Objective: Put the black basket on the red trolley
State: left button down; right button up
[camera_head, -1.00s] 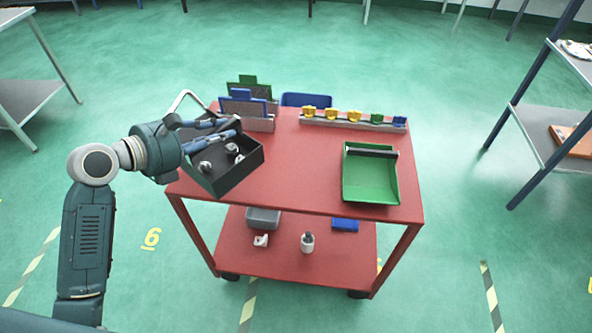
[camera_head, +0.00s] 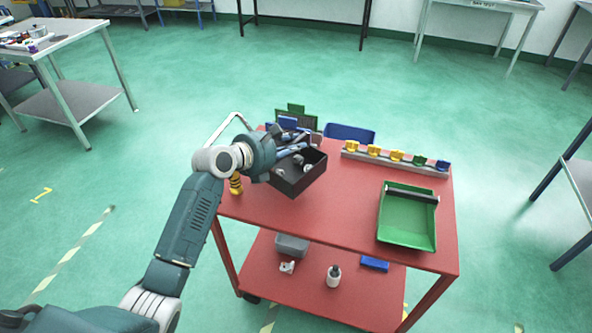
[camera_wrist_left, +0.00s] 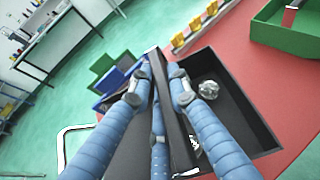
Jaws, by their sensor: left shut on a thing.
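The black basket (camera_head: 310,179) is over the left part of the red trolley's top (camera_head: 340,208). Shiny metal castings lie in it. I cannot tell whether it rests on the top or hangs just above. My left gripper (camera_head: 296,150) reaches in from the left and is shut on the basket. In the left wrist view its blue fingers (camera_wrist_left: 158,92) close on the dark bar across the middle of the basket (camera_wrist_left: 257,125). They hide part of the basket's left side. My right gripper is not in view.
A green tray (camera_head: 407,222) stands on the trolley's right side. A rail with coloured clips (camera_head: 397,163) runs along the back. Green and blue holders stand behind the basket. A small yellow thing (camera_head: 236,184) is at the left edge. The middle of the top is clear.

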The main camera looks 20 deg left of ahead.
aim_at(293, 168)
pick_arm(q)
notch_tip(293, 168, down, 9)
jog(key=shift+f+b, duration=0.1)
jog(key=shift+b, duration=0.35)
jog(key=c, duration=1.6)
grip_release()
jog(key=shift+f, duration=0.15)
jog(key=shift+c, duration=0.2)
jog(key=shift+r, duration=0.2)
jog(key=v, duration=1.2)
jog(key=shift+s+f, duration=0.1)
jog(key=shift+f, duration=0.1)
